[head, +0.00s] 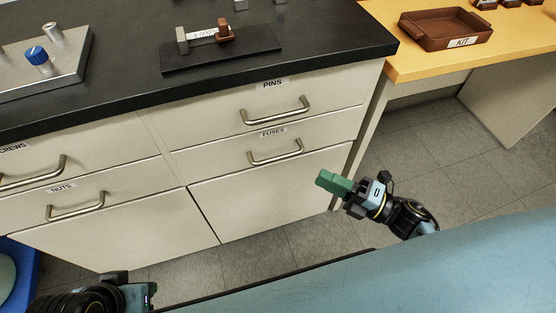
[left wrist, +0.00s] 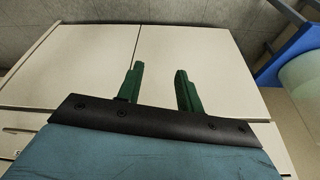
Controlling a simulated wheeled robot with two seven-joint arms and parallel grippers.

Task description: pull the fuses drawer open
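The fuses drawer (head: 222,158) is the lower small drawer on the right of the cabinet, under the pins drawer, and looks closed. Its label (head: 273,133) reads FUSES, and its metal bar handle (head: 276,152) is uncovered. My right gripper (head: 326,180) is to the right of and below that handle, apart from it; its green fingers overlap in this view, so their gap is hidden. My left gripper (left wrist: 160,78) is open and empty in the left wrist view, in front of plain pale cabinet panels. In the head view only its wrist shows, at bottom left.
The pins drawer (head: 320,116), nuts drawer (head: 118,180) and screws drawer (head: 100,141) look closed. The black worktop (head: 130,75) overhangs the drawers. A yellow table (head: 430,63) bears a brown tray (head: 440,37). Floor (head: 470,160) is clear at right. A blue bin (head: 22,270) stands at left.

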